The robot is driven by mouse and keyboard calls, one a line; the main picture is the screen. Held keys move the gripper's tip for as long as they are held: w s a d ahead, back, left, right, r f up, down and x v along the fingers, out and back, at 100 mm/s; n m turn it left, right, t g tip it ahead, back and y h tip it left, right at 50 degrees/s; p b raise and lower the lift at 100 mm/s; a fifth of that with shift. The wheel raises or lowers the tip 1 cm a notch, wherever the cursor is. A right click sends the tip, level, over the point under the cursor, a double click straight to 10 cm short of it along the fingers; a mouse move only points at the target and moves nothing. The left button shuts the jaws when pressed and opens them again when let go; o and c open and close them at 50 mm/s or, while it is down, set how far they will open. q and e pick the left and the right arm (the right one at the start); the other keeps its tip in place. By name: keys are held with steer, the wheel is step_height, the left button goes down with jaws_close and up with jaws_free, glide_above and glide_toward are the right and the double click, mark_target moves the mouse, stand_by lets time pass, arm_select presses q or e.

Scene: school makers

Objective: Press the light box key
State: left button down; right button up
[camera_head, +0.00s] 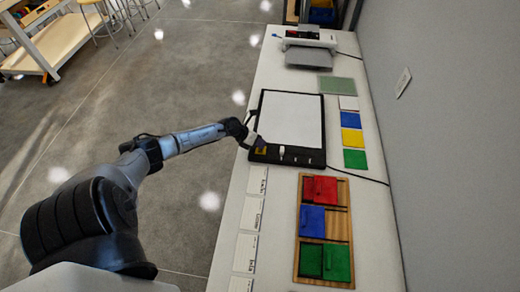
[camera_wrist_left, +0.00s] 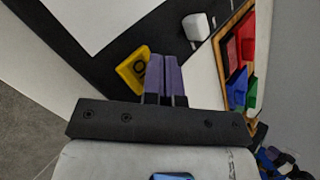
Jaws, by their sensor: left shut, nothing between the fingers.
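The light box (camera_head: 292,118) is a black slab with a white panel, lying on the long white table. Its yellow key (camera_head: 261,151) sits at the near left corner of the black frame. In the left wrist view the key (camera_wrist_left: 132,70) shows a dark ring mark. My left gripper (camera_head: 256,141) is shut and empty, right at the key. In the wrist view its purple fingertips (camera_wrist_left: 163,62) overlap the key's right edge and hide part of it. I cannot tell whether they touch it. My right gripper is not in view.
A white knob (camera_wrist_left: 196,27) stands on the frame right of the key. A wooden board (camera_head: 326,255) with red, blue and green blocks lies nearer. White label cards (camera_head: 250,214) line the left table edge. Coloured squares (camera_head: 351,139) lie along the right, near the wall.

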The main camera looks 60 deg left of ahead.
arm_select(q)
step_height(320, 180, up, 5)
steer(key=p, duration=0.4)
steer(key=shift+r+p, duration=0.45)
steer(key=shift+p, duration=0.25)
stand_by(0.8)
